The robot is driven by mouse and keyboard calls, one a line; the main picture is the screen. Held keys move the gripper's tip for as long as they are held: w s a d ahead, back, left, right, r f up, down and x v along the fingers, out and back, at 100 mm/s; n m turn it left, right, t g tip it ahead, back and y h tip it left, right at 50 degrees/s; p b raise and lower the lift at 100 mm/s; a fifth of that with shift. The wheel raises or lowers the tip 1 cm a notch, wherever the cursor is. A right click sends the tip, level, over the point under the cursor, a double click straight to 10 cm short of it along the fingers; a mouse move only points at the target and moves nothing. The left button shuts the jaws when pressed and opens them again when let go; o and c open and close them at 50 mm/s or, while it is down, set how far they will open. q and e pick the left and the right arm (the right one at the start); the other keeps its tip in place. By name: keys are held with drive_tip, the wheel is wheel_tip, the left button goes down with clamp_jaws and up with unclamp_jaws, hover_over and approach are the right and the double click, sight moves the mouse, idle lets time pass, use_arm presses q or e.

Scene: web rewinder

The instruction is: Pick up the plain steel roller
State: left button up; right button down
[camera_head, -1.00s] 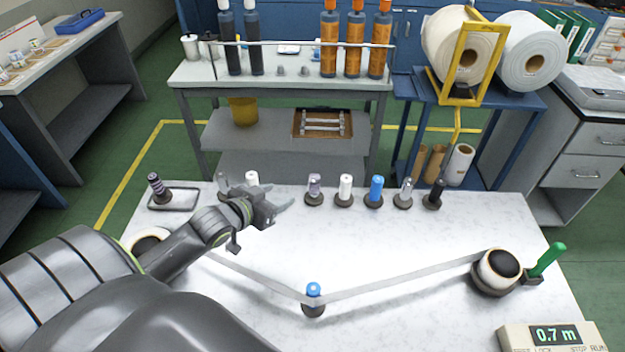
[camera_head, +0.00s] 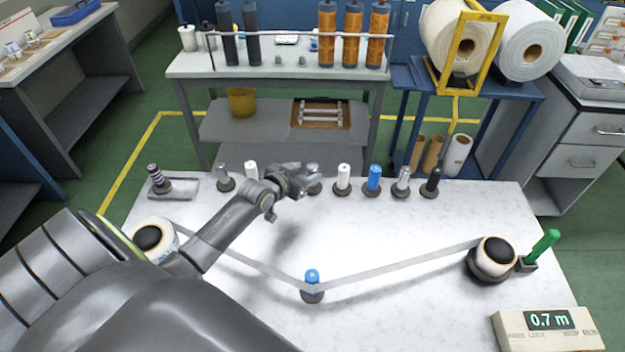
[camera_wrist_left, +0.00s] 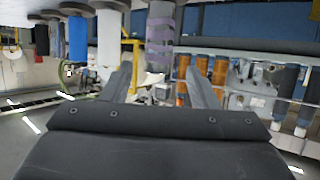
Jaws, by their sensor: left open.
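Two plain grey, metal-looking rollers stand upright on dark bases in the row along the back of the white bench: one at the left (camera_head: 226,178), one near the right end (camera_head: 402,180). I cannot tell for certain which is the plain steel one. My left gripper (camera_head: 305,182) is open and empty, in front of the purple-banded grey roller and partly hiding it. In the left wrist view, which looks upside down, that banded roller (camera_wrist_left: 161,35) shows beyond the open fingers (camera_wrist_left: 160,78). The right-hand grey roller (camera_wrist_left: 42,40) is at that view's left.
White rollers (camera_head: 343,178), a blue one (camera_head: 374,178) and a black one (camera_head: 431,183) share the row. A striped roller (camera_head: 158,180) stands in a tray. A web runs between reels around a blue-topped post (camera_head: 312,285). A green handle (camera_head: 543,246) and meter (camera_head: 550,325) are at right.

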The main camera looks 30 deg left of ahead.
sight(309, 169)
use_arm(q)
drive_tip(key=shift+f+x, duration=0.25)
drive_tip(key=shift+x, duration=1.9)
drive_tip(key=shift+s+d, duration=0.1)
drive_tip(key=shift+d, duration=0.05)
clamp_jaws()
drive_tip(key=shift+r, duration=0.35)
